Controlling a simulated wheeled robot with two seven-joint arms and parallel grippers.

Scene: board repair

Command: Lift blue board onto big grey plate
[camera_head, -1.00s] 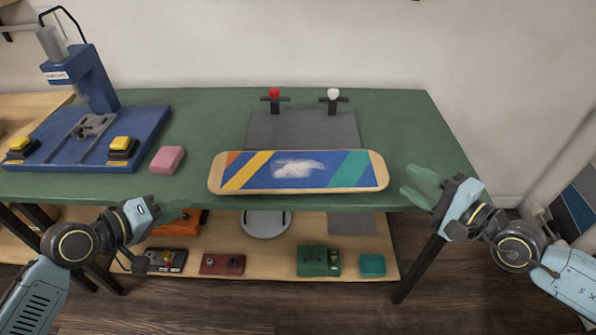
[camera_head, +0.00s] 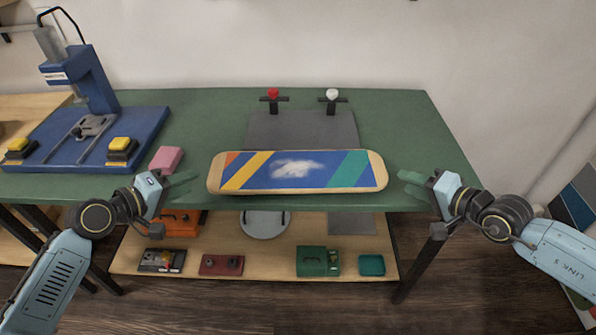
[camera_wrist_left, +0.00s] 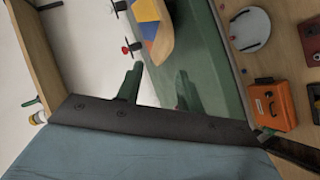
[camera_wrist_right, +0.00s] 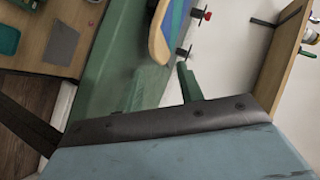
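The blue board (camera_head: 310,172), with yellow, orange and green stripes and a white smudge, lies flat along the front edge of the green table. The big grey plate (camera_head: 285,128) lies behind it, partly hidden by it. My left gripper (camera_head: 188,184) is open and empty, just left of the board's left end. My right gripper (camera_head: 408,183) is open and empty, just right of the board's right end. The board's ends also show in the left wrist view (camera_wrist_left: 152,30) and the right wrist view (camera_wrist_right: 163,38), apart from the fingers.
Two clamps, with red (camera_head: 273,93) and white (camera_head: 333,94) knobs, stand at the plate's back edge. A pink block (camera_head: 166,159) and a blue press (camera_head: 90,130) are at left. The lower shelf (camera_head: 230,245) holds several tools. The table's right side is clear.

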